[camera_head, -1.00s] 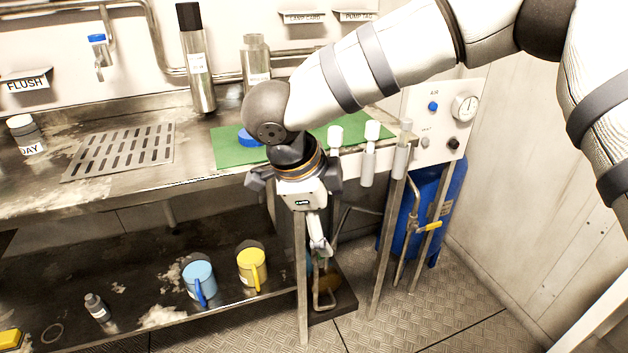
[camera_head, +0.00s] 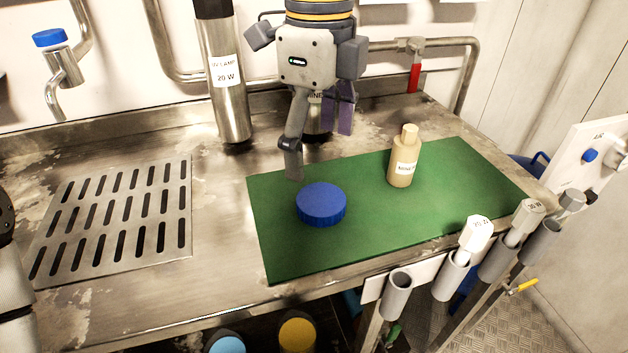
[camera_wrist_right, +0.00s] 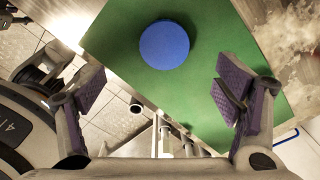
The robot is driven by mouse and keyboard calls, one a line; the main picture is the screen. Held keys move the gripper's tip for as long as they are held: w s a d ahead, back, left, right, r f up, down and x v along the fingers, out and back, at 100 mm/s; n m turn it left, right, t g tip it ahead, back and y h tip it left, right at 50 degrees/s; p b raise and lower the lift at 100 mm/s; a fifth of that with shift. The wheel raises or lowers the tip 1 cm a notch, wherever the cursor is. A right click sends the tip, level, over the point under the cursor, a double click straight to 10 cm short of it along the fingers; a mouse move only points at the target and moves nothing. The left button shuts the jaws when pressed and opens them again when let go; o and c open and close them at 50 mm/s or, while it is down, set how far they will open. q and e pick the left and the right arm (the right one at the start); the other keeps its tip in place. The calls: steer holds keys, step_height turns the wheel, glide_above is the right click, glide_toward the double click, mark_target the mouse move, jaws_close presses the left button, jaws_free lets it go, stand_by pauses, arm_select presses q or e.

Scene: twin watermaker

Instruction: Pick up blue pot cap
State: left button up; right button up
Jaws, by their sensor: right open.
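The blue pot cap (camera_head: 321,204) is a flat round disc lying on the green mat (camera_head: 285,255), left of the mat's middle. In the right wrist view the blue cap (camera_wrist_right: 164,45) shows from above, ahead of the fingers and between their lines. My right gripper (camera_head: 318,142) is open and empty, above and behind the cap, with its fingers pointing down and apart from it. Its purple-padded fingers also show spread wide in the right wrist view (camera_wrist_right: 160,92). My left gripper is not in view.
A tan bottle (camera_head: 404,160) stands on the mat right of the cap. A steel UV lamp cylinder (camera_head: 225,85) and a steel container (camera_head: 318,122) stand behind. A slotted drain plate (camera_head: 120,215) lies left. Tube holders (camera_head: 450,275) line the front right edge.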

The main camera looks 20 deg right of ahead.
mark_target(321, 199)
steer(key=f, duration=0.9)
steer(key=shift+w+d+f, duration=0.1)
steer(key=shift+d+f, duration=0.1)
steer(key=shift+d, duration=0.15)
steer(key=c, duration=1.2)
